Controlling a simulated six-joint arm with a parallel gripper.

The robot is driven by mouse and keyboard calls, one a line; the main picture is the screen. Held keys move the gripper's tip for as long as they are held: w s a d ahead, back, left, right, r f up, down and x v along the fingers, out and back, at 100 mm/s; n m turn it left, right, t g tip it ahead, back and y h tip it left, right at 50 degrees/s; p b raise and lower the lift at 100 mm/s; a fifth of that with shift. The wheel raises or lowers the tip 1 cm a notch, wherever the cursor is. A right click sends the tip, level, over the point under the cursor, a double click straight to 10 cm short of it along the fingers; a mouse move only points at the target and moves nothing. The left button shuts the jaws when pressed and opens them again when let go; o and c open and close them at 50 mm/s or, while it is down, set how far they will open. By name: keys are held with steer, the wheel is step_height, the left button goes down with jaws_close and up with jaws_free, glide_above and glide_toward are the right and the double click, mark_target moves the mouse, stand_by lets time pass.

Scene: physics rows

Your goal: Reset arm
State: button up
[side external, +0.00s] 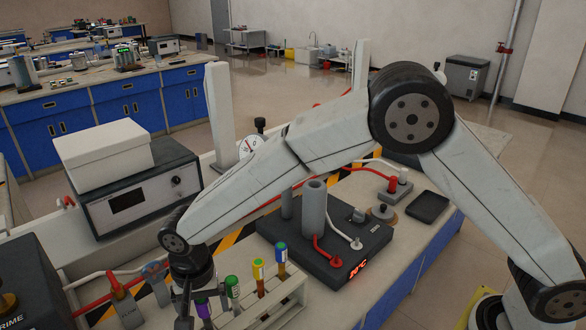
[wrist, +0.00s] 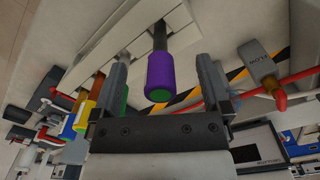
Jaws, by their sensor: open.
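My gripper (wrist: 160,85) is open, with its two grey fingers apart in the wrist view. A tube with a purple cap (wrist: 163,78) stands between the fingers, with a gap on each side. In the side external view my gripper (side external: 191,308) is low at the near left end of the tube rack (side external: 270,312), at the purple-capped tube (side external: 203,307). Tubes with green (side external: 232,286), yellow (side external: 258,272) and blue (side external: 281,255) caps stand in the rack to its right. The fingertips are partly hidden in the side external view.
A dark device with a grey cylinder and red display (side external: 325,245) stands behind the rack. A boxy instrument (side external: 135,195) with a white box on top is at the left. Red and white hoses with a valve (side external: 125,300) lie close to my gripper's left.

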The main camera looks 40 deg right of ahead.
steer(key=shift+r, duration=0.1)
steer(key=shift+r, duration=3.45)
steer(key=shift+d, duration=0.55)
steer(key=s+d+f+n+t, duration=0.1)
steer(key=s+d, duration=0.3)
steer(key=d, duration=0.5)
steer(key=s+d+f+n, duration=0.1)
steer(key=s+d+n, duration=0.2)
steer(key=d, duration=0.7)
steer(key=s+d+f+n+t, duration=0.1)
steer(key=s+d+n, duration=0.1)
steer(key=s+d, duration=0.4)
steer(key=d, duration=0.3)
steer(key=shift+s+d+t, duration=0.2)
steer(key=shift+s+t, duration=0.1)
steer(key=shift+s, duration=0.1)
steer(key=shift+c, duration=0.2)
